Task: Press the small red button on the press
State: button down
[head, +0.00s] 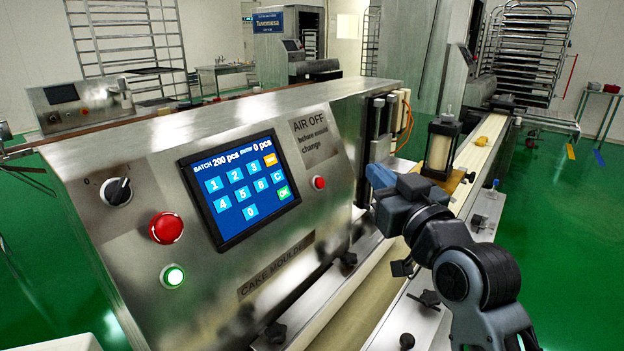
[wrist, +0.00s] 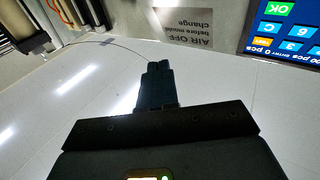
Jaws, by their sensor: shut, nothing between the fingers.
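The press (head: 250,120) is a steel machine with a sloped front panel. The small red button (head: 319,182) sits on that panel, right of the touchscreen (head: 240,190) and below the "AIR OFF" label (head: 315,135). My gripper (head: 376,174) is shut and empty, in front of the panel and to the right of the small red button in the head view, apart from it. In the wrist view my shut fingers (wrist: 158,70) point toward the panel. The label (wrist: 183,25) and a corner of the screen (wrist: 285,28) appear upside down there; the small red button is out of frame.
A larger red button (head: 166,228), a green lit button (head: 173,276) and a black knob (head: 118,191) are on the panel's left part. The conveyor (head: 465,165) and a cylinder unit (head: 440,145) stand behind my arm at the right.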

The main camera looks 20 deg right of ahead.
aim_at(320, 183)
jog(key=shift+w, duration=0.15)
jog(key=w+a+f+b, duration=0.3)
jog(key=w+a+f, duration=0.1)
jog(key=w, duration=0.2)
jog(key=shift+a, duration=0.3)
dwell(0.4)
jog(key=shift+w, duration=0.15)
dwell(1.8)
jog(key=shift+w+a+f, duration=0.1)
jog(key=shift+w+a, duration=0.15)
jog(key=shift+w+a+f+b, duration=0.2)
jog(key=shift+w+b, duration=0.05)
jog(key=shift+b, duration=0.1)
dwell(0.8)
jog(key=shift+s+d+r+p, duration=0.35)
jog(key=shift+s+d+p, duration=0.1)
jog(key=shift+s, duration=0.1)
dwell(0.4)
